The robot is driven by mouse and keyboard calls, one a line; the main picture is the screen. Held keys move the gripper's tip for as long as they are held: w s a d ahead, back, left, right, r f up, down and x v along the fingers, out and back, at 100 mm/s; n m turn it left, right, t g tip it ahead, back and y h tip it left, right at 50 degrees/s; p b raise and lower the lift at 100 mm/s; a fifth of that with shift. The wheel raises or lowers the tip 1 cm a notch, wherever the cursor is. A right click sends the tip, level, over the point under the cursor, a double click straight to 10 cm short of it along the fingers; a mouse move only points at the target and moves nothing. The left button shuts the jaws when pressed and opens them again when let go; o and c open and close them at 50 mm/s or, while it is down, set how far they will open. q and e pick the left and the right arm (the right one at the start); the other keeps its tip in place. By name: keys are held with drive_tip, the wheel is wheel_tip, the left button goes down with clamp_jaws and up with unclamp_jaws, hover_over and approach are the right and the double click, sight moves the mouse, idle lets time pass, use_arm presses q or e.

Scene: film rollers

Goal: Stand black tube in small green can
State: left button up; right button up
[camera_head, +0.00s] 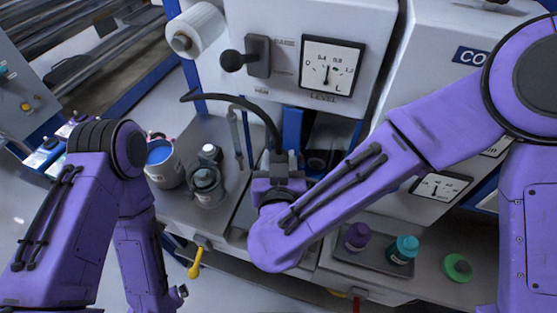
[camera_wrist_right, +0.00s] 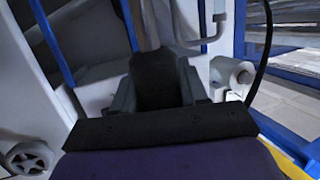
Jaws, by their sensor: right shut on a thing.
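My right gripper (camera_head: 284,160) is in the middle of the head view, in front of the white machine, partly hidden by my own forearm. In the right wrist view the gripper (camera_wrist_right: 156,95) is shut on a dark, blocky thing, which I take to be the black tube (camera_wrist_right: 154,74). Its far end is hard to make out. A small round green thing, which I take to be the green can (camera_head: 458,267), stands on the light counter at the lower right, well apart from the gripper. My left arm hangs at the left; its gripper is not visible.
A tray (camera_head: 372,258) holds a purple jar (camera_head: 357,237) and a teal jar (camera_head: 403,250), left of the green can. A cup with blue contents (camera_head: 161,163) and grey vessels (camera_head: 207,188) stand at left. A black hose (camera_head: 235,98) arcs near my right gripper.

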wheel_tip(320, 180, down, 3)
drive_tip(key=shift+s+a+f+b, duration=0.1)
drive_tip(key=shift+s+f+b, duration=0.1)
drive_tip(key=shift+b, duration=0.8)
drive_tip(key=shift+f, duration=0.35)
wheel_tip(320, 180, down, 7)
drive_tip(key=b, duration=0.5)
drive_tip(key=shift+w+f, duration=0.2)
